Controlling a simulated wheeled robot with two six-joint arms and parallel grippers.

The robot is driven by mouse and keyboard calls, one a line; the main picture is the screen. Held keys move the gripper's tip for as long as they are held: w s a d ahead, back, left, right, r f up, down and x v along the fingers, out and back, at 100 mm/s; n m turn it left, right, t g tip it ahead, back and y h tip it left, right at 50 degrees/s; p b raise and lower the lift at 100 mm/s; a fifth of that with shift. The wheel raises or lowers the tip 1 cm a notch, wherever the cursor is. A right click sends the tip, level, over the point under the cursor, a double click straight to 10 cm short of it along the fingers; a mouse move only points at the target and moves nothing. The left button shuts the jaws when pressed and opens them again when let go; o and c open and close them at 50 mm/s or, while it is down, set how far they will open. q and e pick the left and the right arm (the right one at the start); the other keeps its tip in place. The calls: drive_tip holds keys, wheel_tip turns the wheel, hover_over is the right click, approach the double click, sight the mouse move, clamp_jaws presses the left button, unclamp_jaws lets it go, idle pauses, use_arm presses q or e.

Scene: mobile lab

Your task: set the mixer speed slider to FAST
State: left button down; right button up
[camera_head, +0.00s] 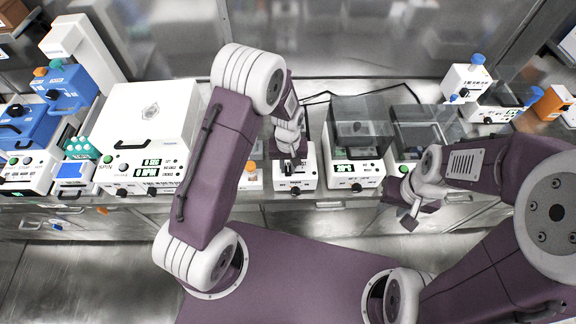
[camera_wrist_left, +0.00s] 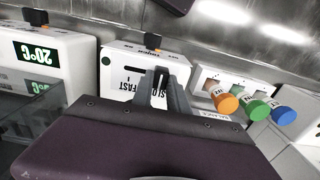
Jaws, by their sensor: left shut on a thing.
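The mixer (camera_head: 297,183) is a small white box on the bench, in the middle of the head view. In the left wrist view its white top (camera_wrist_left: 116,60) carries a dark slider slot and the labels FAST (camera_wrist_left: 132,84) and SLOW, the latter partly covered by a finger. My left gripper (camera_wrist_left: 161,78) is over the mixer's top, by the SLOW end, and shut on the slider knob, which the fingers hide. It also shows over the mixer in the head view (camera_head: 294,158). My right gripper (camera_head: 409,214) hangs before the bench at right, apart from the mixer; its jaw gap is unclear.
White 20°C devices with clear lids (camera_head: 358,133) stand right of the mixer. A large white spin device (camera_head: 150,120) is on the left. Beside the mixer, a rack (camera_wrist_left: 210,84) holds orange, green and blue capped tubes (camera_wrist_left: 256,109).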

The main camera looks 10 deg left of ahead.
idle(0.3)
use_arm(q)
drive_tip(key=d, duration=0.1)
drive_tip(key=w+d, duration=0.1)
drive_tip(key=d, duration=0.3)
drive_tip(key=shift+w+d, duration=0.1)
drive_tip(key=shift+w, duration=0.2)
drive_tip(key=c, duration=1.5)
unclamp_jaws()
drive_tip(key=shift+o, duration=1.1)
drive_tip(key=shift+d, duration=0.15)
